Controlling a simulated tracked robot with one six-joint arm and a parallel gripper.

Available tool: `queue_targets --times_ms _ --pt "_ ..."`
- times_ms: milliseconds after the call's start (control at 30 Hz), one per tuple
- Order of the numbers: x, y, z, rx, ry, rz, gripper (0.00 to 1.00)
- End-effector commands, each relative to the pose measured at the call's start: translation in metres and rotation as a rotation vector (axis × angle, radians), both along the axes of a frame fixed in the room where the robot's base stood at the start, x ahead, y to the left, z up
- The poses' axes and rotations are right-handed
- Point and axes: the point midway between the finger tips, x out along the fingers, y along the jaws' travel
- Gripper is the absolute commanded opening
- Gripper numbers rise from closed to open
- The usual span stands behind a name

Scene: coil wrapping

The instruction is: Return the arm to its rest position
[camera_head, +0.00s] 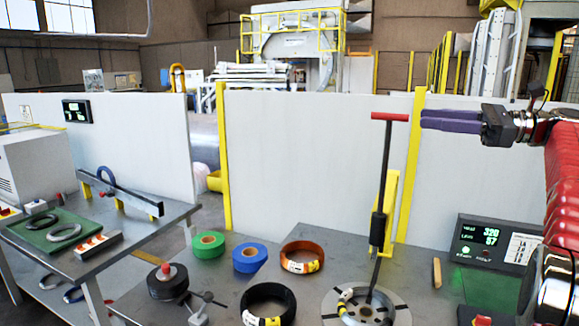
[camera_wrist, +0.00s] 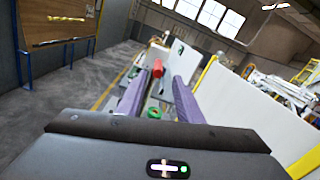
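My gripper (camera_head: 424,119) is raised at the right of the head view, with its purple fingers pointing left. In the wrist view the two fingers (camera_wrist: 160,88) stand apart with nothing held between them. The red crossbar (camera_head: 389,117) of an upright tool is just left of the fingertips in the head view. A red thing, probably this crossbar, also shows beyond the fingers in the wrist view (camera_wrist: 158,68). My red arm comes in from the right edge; its lower part is partly cut off.
Below are a slotted disc (camera_head: 400,312) at the tool's foot, an orange-brown coil (camera_head: 317,247), a black coil (camera_head: 286,293), green tape (camera_head: 208,253) and blue tape (camera_head: 250,270). A display (camera_head: 481,232) stands at right. A yellow post (camera_head: 411,180) and white panels (camera_head: 300,150) stand behind.

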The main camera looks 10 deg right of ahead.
Motion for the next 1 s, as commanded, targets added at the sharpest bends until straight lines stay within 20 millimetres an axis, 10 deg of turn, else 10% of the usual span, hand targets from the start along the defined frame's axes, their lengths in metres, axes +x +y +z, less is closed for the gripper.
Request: queue_targets --times_ms 267,567,1000 --pt "0.023 -0.015 -0.022 -0.13 -0.117 -0.092 0.33" --pt "0.051 -0.044 -0.127 -0.417 -0.114 -0.214 0.33" --pt "0.009 0.01 -0.247 -0.987 -0.145 -0.054 0.33"
